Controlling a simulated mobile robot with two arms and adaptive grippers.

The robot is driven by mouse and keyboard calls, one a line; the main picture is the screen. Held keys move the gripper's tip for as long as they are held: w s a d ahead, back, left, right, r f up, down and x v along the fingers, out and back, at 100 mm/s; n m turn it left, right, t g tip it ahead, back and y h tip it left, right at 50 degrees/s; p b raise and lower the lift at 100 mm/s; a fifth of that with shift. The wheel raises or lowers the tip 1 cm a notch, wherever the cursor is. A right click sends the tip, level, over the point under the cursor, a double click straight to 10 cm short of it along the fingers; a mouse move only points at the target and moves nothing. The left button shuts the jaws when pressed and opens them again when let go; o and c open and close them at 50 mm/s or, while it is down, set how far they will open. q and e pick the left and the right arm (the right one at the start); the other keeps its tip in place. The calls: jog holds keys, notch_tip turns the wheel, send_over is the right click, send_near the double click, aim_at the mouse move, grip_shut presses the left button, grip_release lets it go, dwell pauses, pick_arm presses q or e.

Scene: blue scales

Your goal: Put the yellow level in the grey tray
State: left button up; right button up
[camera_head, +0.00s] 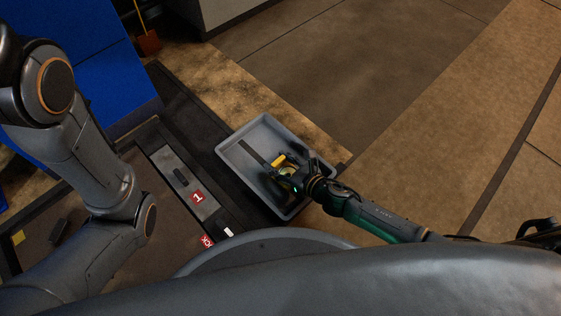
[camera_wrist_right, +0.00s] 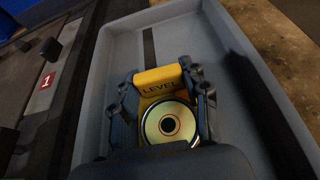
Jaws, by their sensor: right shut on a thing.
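The grey tray (camera_head: 231,150) stands in the middle of the head view and fills much of the right wrist view (camera_wrist_right: 103,60). The yellow level (camera_head: 279,160) is over or inside the tray. In the right wrist view the level (camera_wrist_right: 160,77) shows the word LEVEL and sits between the fingers of my right gripper (camera_wrist_right: 163,95). My right gripper (camera_head: 288,176) is shut on it, within the tray's outline. I cannot tell whether the level touches the tray floor. My left arm shows at the left, but its gripper is out of view.
A round, shiny disc-like part (camera_wrist_right: 169,122) shows just below the level's lettering. A dark strip (camera_head: 256,152) lies across the tray floor. Left of the tray is a dark surface with a grey panel (camera_head: 181,176) bearing a red "1" label. Floor right of the tray is clear.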

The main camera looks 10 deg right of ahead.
jog(key=o, duration=1.2)
jog(key=shift+c, duration=0.2)
jog(key=shift+r, duration=0.1)
jog(key=shift+s+d+r+p, duration=0.15)
jog(key=shift+s+p, duration=0.15)
jog(key=shift+p, duration=0.15)
jog(key=p+v, duration=0.4)
jog(key=v, duration=0.6)
jog(key=shift+s+d, duration=0.1)
jog(key=shift+s+d+r, duration=0.2)
jog(key=shift+s+d, duration=0.1)
jog(key=shift+s, duration=0.1)
jog(key=shift+w, duration=0.1)
